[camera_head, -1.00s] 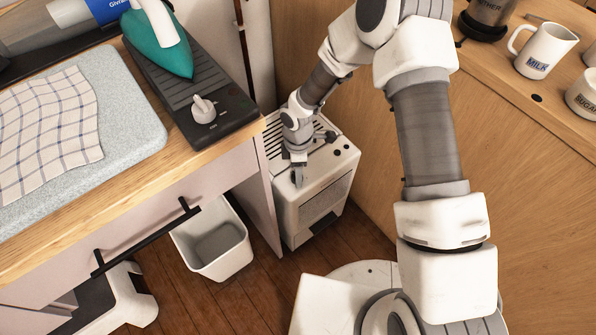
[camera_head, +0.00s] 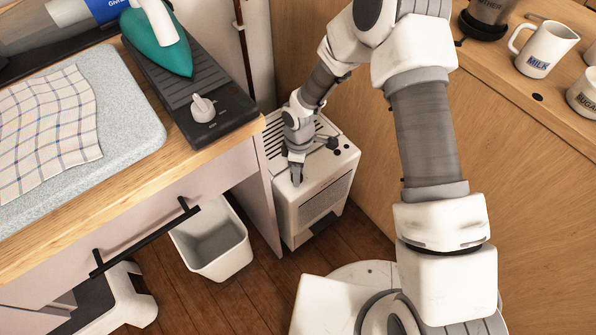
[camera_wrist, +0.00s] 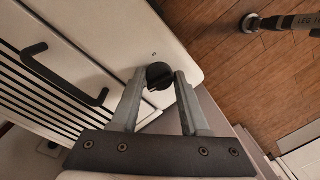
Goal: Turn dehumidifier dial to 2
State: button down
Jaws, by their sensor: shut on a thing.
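The dehumidifier (camera_head: 318,195) is a white box on the floor between the counter and the wooden cabinet, with a slatted top. Its top also fills the left of the wrist view (camera_wrist: 105,33). A round black dial (camera_wrist: 159,76) sits near the corner of that top. My gripper (camera_wrist: 160,82) points down at this corner, its two fingers closed on either side of the dial. In the head view my gripper (camera_head: 297,181) hides the dial. The numbers around the dial cannot be read.
A black handle (camera_wrist: 62,75) stands on the dehumidifier's top beside the slats. A white bin (camera_head: 213,240) stands on the floor to the left. The counter (camera_head: 150,165) edge is close on the left, and the wooden cabinet (camera_head: 440,170) on the right.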

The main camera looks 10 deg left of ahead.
jog(key=m, duration=0.4)
jog(key=shift+m, duration=0.3)
jog(key=shift+m+y+b, duration=0.3)
jog(key=shift+m+b, duration=0.15)
jog(key=shift+m, duration=1.75)
jog(key=c, duration=0.7)
grip_release()
notch_tip(320, 180, up, 17)
jog(key=d+p, duration=0.1)
jog(key=p, duration=0.4)
jog(key=shift+w+r, duration=0.2)
jog(key=shift+w, duration=0.2)
